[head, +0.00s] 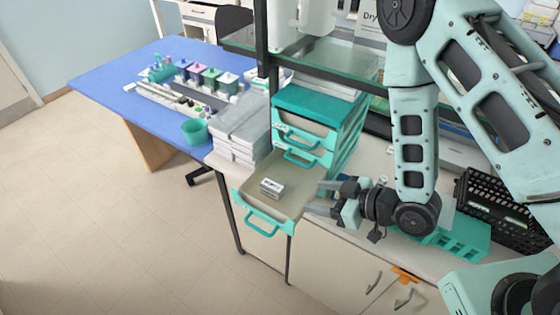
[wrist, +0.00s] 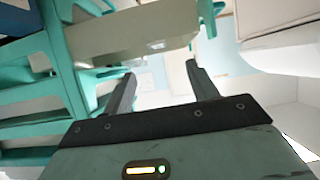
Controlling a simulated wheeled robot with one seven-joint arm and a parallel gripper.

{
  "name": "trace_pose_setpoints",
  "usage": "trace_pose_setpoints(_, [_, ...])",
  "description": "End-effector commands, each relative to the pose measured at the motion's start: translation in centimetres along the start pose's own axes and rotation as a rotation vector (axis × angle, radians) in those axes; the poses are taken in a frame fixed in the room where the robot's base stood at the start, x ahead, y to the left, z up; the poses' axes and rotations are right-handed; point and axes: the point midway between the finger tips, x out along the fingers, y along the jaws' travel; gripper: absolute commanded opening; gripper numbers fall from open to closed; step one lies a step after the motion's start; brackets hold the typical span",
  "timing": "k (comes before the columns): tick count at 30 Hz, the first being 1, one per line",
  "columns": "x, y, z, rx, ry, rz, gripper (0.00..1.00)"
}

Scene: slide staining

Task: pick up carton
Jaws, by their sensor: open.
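A small white and grey carton (head: 271,187) lies in the open bottom drawer (head: 300,182) of the teal drawer unit (head: 325,110) in the head view. My gripper (head: 318,198) is open and empty, just right of the drawer's right side and apart from the carton. In the wrist view, my gripper (wrist: 160,75) shows its two fingers spread with nothing between them. The drawer (wrist: 130,30) crosses the top of the wrist view.
Stacked white boxes (head: 240,135) stand left of the drawer unit. A blue table (head: 110,82) holds bottles and a teal cup (head: 194,131). A black crate (head: 500,205) and a teal rack (head: 455,238) sit on the counter at right. Floor at left is clear.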

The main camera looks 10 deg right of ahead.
Motion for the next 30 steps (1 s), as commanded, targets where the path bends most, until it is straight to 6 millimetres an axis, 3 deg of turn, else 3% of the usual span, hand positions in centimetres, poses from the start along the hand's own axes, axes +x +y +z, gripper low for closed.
trace_pose_setpoints(3, [-0.9, -0.1, -0.2, 0.011, 0.046, 0.001, 0.58])
trace_pose_setpoints(7, [-0.4, -0.1, -0.1, 0.011, 0.066, 0.002, 0.58])
trace_pose_setpoints(22, [4.3, -0.1, 0.0, 0.011, 0.067, 0.003, 0.58])
trace_pose_setpoints(26, [7.0, -0.1, -0.3, 0.008, 0.068, 0.002, 0.58])
trace_pose_setpoints(30, [7.4, 0.1, -0.3, 0.009, 0.067, 0.001, 0.58])
